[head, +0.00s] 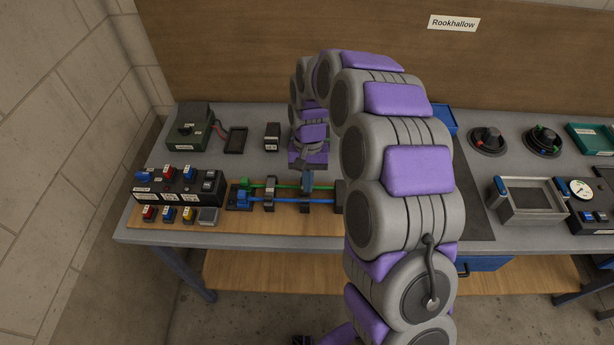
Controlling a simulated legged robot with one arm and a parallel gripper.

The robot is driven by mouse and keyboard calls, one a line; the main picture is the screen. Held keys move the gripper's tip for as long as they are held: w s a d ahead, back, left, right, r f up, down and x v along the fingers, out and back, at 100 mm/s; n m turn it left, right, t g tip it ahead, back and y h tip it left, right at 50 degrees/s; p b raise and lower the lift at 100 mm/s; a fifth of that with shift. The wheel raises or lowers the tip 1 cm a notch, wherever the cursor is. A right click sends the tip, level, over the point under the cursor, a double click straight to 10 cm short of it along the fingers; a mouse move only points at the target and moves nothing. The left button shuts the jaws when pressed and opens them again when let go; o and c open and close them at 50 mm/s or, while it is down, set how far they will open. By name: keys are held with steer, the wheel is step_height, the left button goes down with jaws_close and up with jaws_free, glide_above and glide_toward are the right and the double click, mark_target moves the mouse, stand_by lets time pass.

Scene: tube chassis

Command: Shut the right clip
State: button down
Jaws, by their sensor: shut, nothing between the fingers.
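The tube chassis lies on the wooden board at the bench front, with a green tube (288,186) behind a blue tube (288,200). A grey left clip (270,194) stands across the tubes. The right clip (308,197) is small and dark, and partly hidden by my gripper. I cannot tell whether it is open or shut. My gripper (309,180) points down right over the right clip, with its fingers together and nothing seen between them. I cannot tell whether it touches the clip. My purple and grey arm hides the chassis's right end.
A dark panel with coloured switches (178,186) stands left of the chassis. Behind are a dark green box (189,127), a small tray (236,140) and a small black block (272,137). An open-topped grey frame (530,200) and a gauge (580,189) are at right.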

mark_target(305, 196)
steer(key=shift+a, duration=0.55)
steer(key=shift+s+f, duration=0.15)
steer(key=shift+s, duration=0.05)
steer(key=shift+s+d+f+t+p, duration=0.4)
steer(key=shift+s+f+t+p, duration=0.1)
steer(key=shift+t, duration=0.4)
steer(key=shift+s+a+f+t, duration=0.3)
steer(key=shift+f+t, duration=0.15)
steer(key=shift+t, duration=0.35)
steer(key=shift+w, duration=0.1)
